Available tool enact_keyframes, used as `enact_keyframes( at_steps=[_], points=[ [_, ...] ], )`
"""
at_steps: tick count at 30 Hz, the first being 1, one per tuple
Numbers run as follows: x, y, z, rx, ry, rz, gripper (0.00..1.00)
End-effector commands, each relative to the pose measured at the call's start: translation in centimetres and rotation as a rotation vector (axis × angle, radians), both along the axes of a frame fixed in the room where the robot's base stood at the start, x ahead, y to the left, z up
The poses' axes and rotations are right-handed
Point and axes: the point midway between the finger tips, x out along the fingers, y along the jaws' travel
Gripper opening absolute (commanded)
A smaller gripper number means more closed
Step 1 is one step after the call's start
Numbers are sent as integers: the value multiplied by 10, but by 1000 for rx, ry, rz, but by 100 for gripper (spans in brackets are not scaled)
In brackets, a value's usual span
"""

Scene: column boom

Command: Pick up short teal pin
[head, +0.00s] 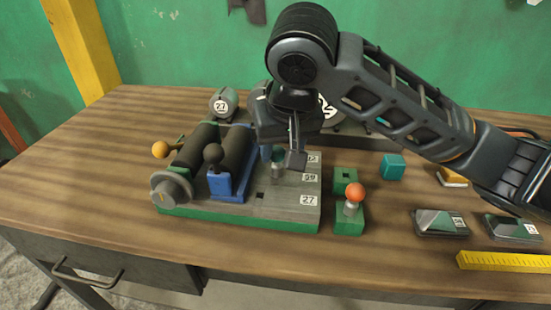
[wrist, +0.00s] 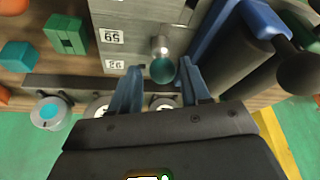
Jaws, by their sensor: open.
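The short teal pin (head: 278,168) stands on the grey panel of the green-based fixture (head: 237,219), beside the number labels, partly hidden by my gripper in the head view. In the wrist view the pin (wrist: 162,69) shows a round dark teal top and a pale metal part. My gripper (head: 281,156) is open and points down at the pin. In the wrist view its two blue fingers (wrist: 161,65) lie on either side of the pin's top, with gaps visible. I cannot tell how deep the fingers reach.
Dark rollers (head: 232,150) and a blue lever block with a black knob (head: 212,154) stand left of the pin. A green block (head: 344,179), an orange-knobbed post (head: 354,193) and a teal cube (head: 392,166) stand to the right. The table's left side is clear.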

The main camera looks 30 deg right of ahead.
Motion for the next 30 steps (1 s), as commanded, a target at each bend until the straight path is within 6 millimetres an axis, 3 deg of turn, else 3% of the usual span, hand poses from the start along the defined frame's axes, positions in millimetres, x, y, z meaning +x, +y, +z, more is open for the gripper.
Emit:
enact_keyframes(
  at_steps=[10, 20, 30],
  points=[
    [19, -3, -41, -1, 1, 1, 46],
    [22, -4, -47, -1, -1, 1, 46],
    [22, -4, -47, 0, -1, 1, 15]
  ],
)
